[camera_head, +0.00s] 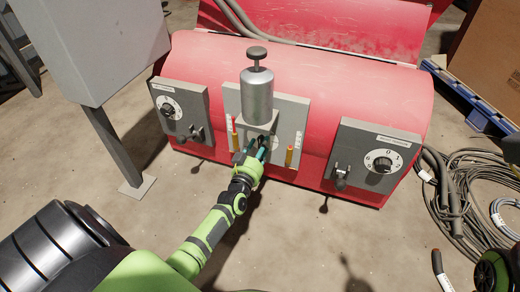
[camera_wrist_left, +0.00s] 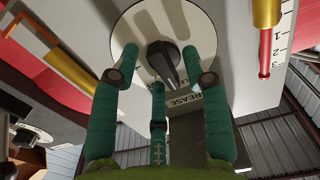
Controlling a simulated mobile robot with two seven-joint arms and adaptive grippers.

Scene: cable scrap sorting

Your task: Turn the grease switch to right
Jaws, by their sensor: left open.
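The grease switch is a black knob (camera_wrist_left: 162,62) on a round pale plate (camera_wrist_left: 128,32), with a GREASE label (camera_wrist_left: 184,100) beside it in the left wrist view. The knob's narrow end points down and slightly right there. My left gripper (camera_wrist_left: 160,78) has its green fingers spread around the knob, open; I cannot tell whether any finger touches it. In the head view my left gripper (camera_head: 258,150) is at the middle panel (camera_head: 290,112), below the silver canister, and mostly hides the switch.
A silver canister (camera_head: 257,88) stands out above the switch. Red and yellow gauges (camera_head: 289,156) flank it. Side panels with dials (camera_head: 170,108) and small levers sit left and right on the red machine (camera_head: 330,85). Cables (camera_head: 480,190) lie on the floor at right.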

